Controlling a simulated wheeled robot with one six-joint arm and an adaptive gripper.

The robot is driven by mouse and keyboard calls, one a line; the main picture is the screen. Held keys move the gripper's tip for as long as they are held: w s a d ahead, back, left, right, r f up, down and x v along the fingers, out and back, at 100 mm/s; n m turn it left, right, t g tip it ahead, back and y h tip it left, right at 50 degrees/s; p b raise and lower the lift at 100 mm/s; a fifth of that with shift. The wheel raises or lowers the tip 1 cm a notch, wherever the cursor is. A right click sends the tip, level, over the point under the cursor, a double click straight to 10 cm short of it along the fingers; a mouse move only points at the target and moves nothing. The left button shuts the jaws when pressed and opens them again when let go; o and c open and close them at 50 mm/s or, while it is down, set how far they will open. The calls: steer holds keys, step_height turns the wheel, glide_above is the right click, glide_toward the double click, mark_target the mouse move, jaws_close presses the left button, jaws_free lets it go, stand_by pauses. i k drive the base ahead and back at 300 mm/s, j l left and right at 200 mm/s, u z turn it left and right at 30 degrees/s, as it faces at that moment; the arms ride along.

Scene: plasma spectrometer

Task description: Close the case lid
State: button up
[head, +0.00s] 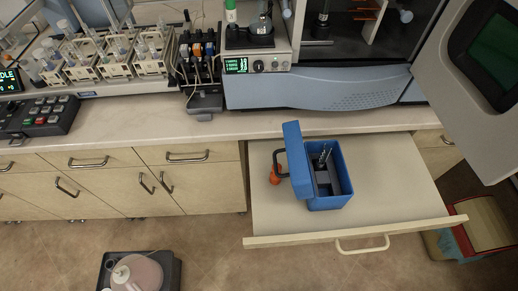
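A blue case (341,190) stands on a pulled-out drawer shelf below the counter. Its blue lid (298,160) is open and stands up along the case's left side. A dark handle (279,163) sticks out from the left of the lid. Inside the case are dark inserts and a thin metallic item (325,156), too small to make out well. My gripper is not in this view, and nothing is seen touching the lid.
The shelf (400,185) is clear right of the case. A grey screen housing (465,90) overhangs at right. A tray with a pinkish container (137,273) is on the floor.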

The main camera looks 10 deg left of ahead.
mark_target(301, 182)
steer(key=j, duration=0.45)
steer(key=k+j, duration=0.15)
steer(key=j, duration=0.3)
steer(key=j+u, duration=0.45)
steer(key=j, duration=0.6)
